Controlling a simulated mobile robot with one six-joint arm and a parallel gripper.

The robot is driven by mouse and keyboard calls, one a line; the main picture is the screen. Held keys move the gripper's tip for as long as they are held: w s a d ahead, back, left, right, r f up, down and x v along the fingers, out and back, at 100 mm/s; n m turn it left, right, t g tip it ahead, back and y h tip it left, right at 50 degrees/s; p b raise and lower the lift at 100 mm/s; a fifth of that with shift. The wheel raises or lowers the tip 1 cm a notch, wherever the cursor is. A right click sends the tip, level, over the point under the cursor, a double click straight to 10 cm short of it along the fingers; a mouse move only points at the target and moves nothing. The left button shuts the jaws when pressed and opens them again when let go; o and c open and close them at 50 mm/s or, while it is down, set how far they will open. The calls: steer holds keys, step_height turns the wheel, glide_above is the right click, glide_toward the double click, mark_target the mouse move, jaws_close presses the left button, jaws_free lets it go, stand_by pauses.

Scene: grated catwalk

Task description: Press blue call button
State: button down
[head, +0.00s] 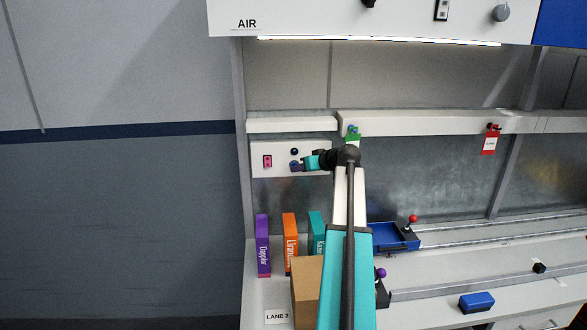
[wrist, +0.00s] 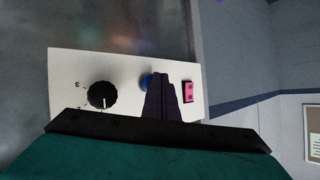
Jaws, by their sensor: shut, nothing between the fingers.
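A white control panel (head: 258,150) is mounted on the back wall of the bench. The blue call button (wrist: 146,81) is round and sits between a black knob and a pink switch in the wrist view, partly hidden by my fingers. In the head view the dark blue button (head: 294,151) shows just above my fingertips. My gripper (head: 296,166) is shut and empty, in front of the panel. In the wrist view its fingertips (wrist: 160,77) overlap the button's right side. I cannot tell whether they touch it.
The pink switch (head: 267,161) is left of the button; the black knob (wrist: 103,95) shows in the wrist view. Below stand purple (head: 262,243) and orange (head: 290,240) boxes and a cardboard box (head: 306,290). A blue tray (head: 390,237) lies to the right. A shelf ledge (head: 290,124) runs above.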

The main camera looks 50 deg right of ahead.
steer(key=shift+w+d+b, duration=0.3)
steer(key=shift+d+b, duration=0.05)
steer(key=shift+b, duration=0.1)
steer(key=shift+s+a, duration=0.15)
stand_by(0.5)
steer(key=shift+s+a+b, duration=0.15)
steer(key=shift+b, duration=0.15)
steer(key=shift+s, duration=0.1)
steer(key=shift+s+a+b, duration=0.4)
steer(key=shift+s+a, duration=1.55)
steer(key=shift+s, duration=0.3)
